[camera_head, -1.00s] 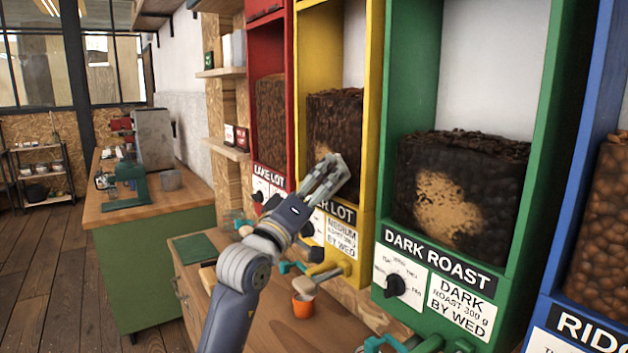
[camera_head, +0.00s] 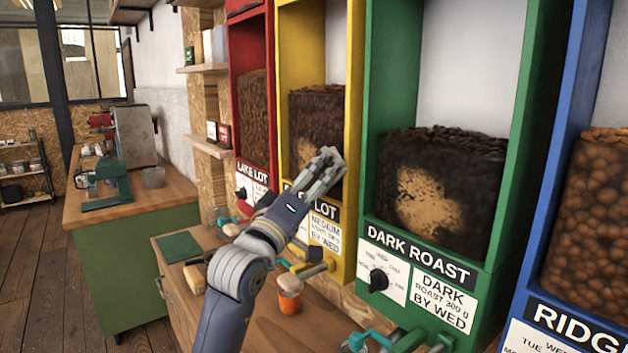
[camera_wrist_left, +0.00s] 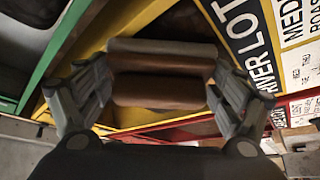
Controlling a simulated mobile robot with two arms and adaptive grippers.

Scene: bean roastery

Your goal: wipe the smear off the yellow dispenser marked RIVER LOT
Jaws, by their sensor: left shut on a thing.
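The yellow dispenser (camera_head: 354,100) stands between the red and green ones. Its label, partly covered in the head view, reads RIVER LOT in the left wrist view (camera_wrist_left: 252,48). A tan smear (camera_head: 304,148) shows on its dark bean window, partly behind my gripper. My left gripper (camera_head: 326,170) is in front of the lower window, just above the label. In the left wrist view it is shut on a brown and grey layered pad (camera_wrist_left: 160,78), held between both fingers. Whether the pad touches the window I cannot tell. My right gripper is not in view.
The green DARK ROAST dispenser (camera_head: 368,120) has a similar tan patch on its window. Red (camera_head: 236,100) and blue (camera_head: 562,190) dispensers flank the row. Below are taps, a wooden counter (camera_head: 262,335), an orange cup (camera_head: 289,302) and a green mat (camera_head: 178,247).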

